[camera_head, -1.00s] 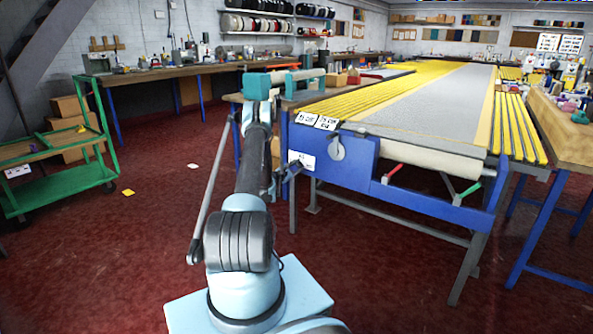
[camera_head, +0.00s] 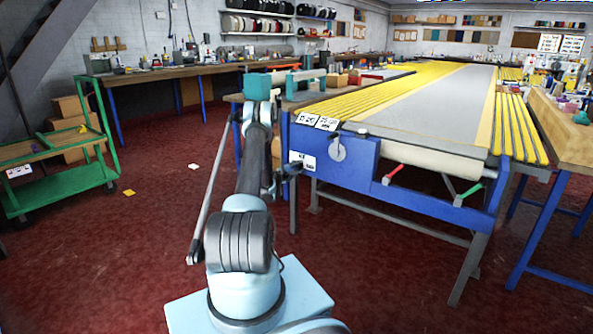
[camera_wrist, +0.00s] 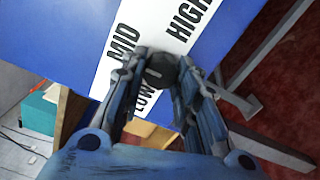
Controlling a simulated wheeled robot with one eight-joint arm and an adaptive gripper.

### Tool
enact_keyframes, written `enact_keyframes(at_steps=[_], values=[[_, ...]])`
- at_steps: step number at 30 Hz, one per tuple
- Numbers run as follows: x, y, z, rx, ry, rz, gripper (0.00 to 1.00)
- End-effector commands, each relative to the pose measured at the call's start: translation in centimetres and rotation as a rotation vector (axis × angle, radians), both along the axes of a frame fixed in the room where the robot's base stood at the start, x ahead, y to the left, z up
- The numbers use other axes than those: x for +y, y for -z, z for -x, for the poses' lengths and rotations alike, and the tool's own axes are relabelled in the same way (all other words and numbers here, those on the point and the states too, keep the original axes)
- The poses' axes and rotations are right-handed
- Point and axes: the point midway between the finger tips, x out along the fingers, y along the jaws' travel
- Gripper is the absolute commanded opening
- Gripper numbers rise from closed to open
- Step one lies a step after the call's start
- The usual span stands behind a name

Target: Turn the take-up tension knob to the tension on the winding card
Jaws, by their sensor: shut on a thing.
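The take-up tension knob (camera_wrist: 160,70) is a dark round knob on a white scale plate marked LOW, MID and HIGH in the wrist view. My gripper (camera_wrist: 158,84) is shut on the knob, one finger on each side. A pale mark shows on the knob's face, but I cannot tell surely which word it points at. In the head view, my gripper (camera_head: 286,168) is at the white scale plate (camera_head: 301,161) on the blue end frame. Two white cards (camera_head: 305,118) (camera_head: 327,123) lie at the table's near left corner. Their print is too small to read.
The long table (camera_head: 420,105) has a grey bed and yellow strips. A red-handled lever (camera_head: 393,171) and a green-handled one (camera_head: 471,190) stick out of its front. A green cart (camera_head: 65,165) stands at the left. Red floor is open between cart and table.

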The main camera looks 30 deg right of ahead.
Motion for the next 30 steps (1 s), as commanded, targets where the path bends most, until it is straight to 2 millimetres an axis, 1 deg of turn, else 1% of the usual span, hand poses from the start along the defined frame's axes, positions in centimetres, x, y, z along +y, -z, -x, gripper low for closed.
enact_keyframes(at_steps=[10,11,12,13,14,24,26,30], values=[[0.0,0.1,0.2,-0.003,0.004,-0.003,0.05],[-0.1,0.2,0.2,-0.003,0.004,-0.003,0.31],[-0.1,0.2,0.2,-0.003,0.003,-0.003,0.4],[-0.1,0.1,0.2,-0.002,0.003,-0.002,0.47],[-0.1,0.1,0.2,-0.002,0.003,-0.002,0.49],[0.0,0.1,0.2,-0.002,0.002,-0.001,0.49],[0.4,0.1,0.3,-0.002,0.001,-0.001,0.49],[1.9,0.1,0.9,-0.002,0.001,-0.001,0.49]])
